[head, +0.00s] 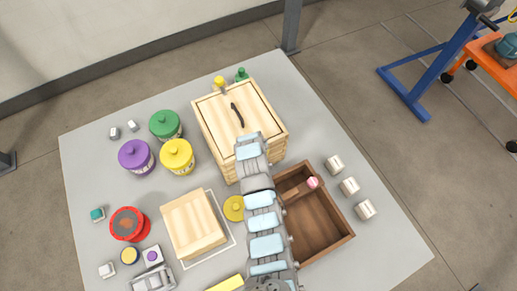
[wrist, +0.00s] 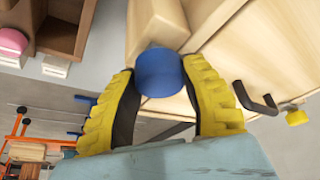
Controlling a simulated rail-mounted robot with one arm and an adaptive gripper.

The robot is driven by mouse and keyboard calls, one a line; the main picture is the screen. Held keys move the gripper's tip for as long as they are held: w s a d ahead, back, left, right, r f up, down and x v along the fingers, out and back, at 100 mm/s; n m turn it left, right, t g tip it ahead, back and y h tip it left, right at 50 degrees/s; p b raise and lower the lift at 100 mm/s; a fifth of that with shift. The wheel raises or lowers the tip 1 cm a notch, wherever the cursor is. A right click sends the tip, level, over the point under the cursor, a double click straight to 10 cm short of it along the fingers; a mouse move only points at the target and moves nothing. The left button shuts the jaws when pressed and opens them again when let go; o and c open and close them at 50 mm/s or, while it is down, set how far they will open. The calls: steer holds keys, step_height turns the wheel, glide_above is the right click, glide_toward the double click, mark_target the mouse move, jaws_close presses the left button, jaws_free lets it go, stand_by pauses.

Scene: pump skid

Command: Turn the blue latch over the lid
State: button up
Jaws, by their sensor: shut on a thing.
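The wooden box's pale lid (head: 258,108) is on the box and carries a dark handle (head: 237,115). In the wrist view the lid (wrist: 232,55) and handle (wrist: 256,102) show at the right. The blue latch (wrist: 158,72) shows as a round blue knob beside a wooden block of the box. My gripper (wrist: 157,78) is shut on the blue knob, with one yellow finger on each side. In the head view my arm covers the front of the box and hides the blue latch and the fingers.
A yellow knob (head: 219,82) and a green knob (head: 241,74) stand at the box's far edge. An open brown tray (head: 322,236) with a pink-ended piece (head: 312,183) lies right of my arm. Purple (head: 135,156), green (head: 164,124) and yellow (head: 177,156) pots stand left.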

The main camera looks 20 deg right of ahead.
steer(key=o, duration=1.2)
steer(key=shift+r, duration=0.15)
steer(key=shift+v, duration=5.85)
